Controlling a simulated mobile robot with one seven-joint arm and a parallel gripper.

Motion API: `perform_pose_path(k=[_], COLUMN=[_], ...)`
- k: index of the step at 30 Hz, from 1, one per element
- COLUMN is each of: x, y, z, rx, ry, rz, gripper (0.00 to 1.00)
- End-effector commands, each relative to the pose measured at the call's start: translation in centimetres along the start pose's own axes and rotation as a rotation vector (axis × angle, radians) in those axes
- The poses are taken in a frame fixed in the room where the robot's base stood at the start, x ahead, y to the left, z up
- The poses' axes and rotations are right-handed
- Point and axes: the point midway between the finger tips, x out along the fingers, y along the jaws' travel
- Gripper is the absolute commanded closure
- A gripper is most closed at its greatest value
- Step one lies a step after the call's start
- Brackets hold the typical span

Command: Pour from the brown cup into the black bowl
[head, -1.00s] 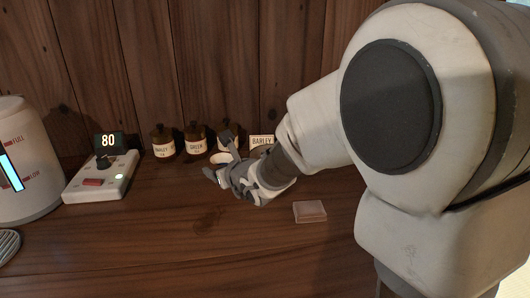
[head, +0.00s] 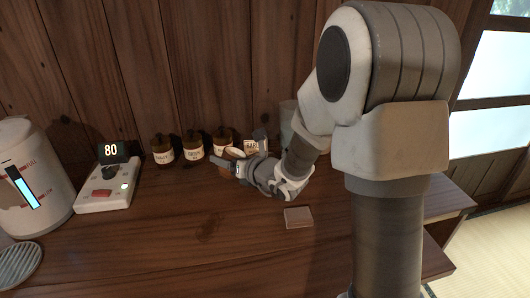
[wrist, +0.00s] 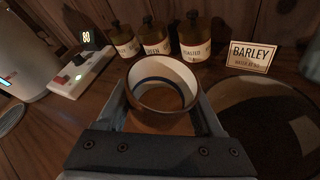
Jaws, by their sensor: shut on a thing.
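The brown cup (wrist: 162,122) is between my gripper's fingers in the wrist view, roughly upright, its white inside with a dark ring showing. What it holds is hard to tell. My gripper (wrist: 163,100) is shut on it. In the head view the cup (head: 236,153) shows small between the fingers of my gripper (head: 243,152), in front of the jars. A wide dark round shape (wrist: 235,96) with a brownish middle lies right of the cup in the wrist view. I cannot tell whether it is the black bowl. My arm hides that area in the head view.
Several labelled brown jars (head: 193,147) and a BARLEY sign (wrist: 251,55) stand along the back wall. A control box (head: 108,190) reading 80 and a white kettle-like vessel (head: 38,165) are left.

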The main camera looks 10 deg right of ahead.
Motion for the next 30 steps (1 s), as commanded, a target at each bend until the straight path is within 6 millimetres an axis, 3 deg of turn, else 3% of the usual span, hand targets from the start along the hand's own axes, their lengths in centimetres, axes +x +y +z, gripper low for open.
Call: perform_pose_path(k=[13,30], x=[-0.9,-0.9], y=[-1.3,-1.4], z=[1.7,2.0], rx=[0.205,0.277], ry=[-0.03,-0.042], rz=[0.082,0.113], gripper=[0.94,0.94])
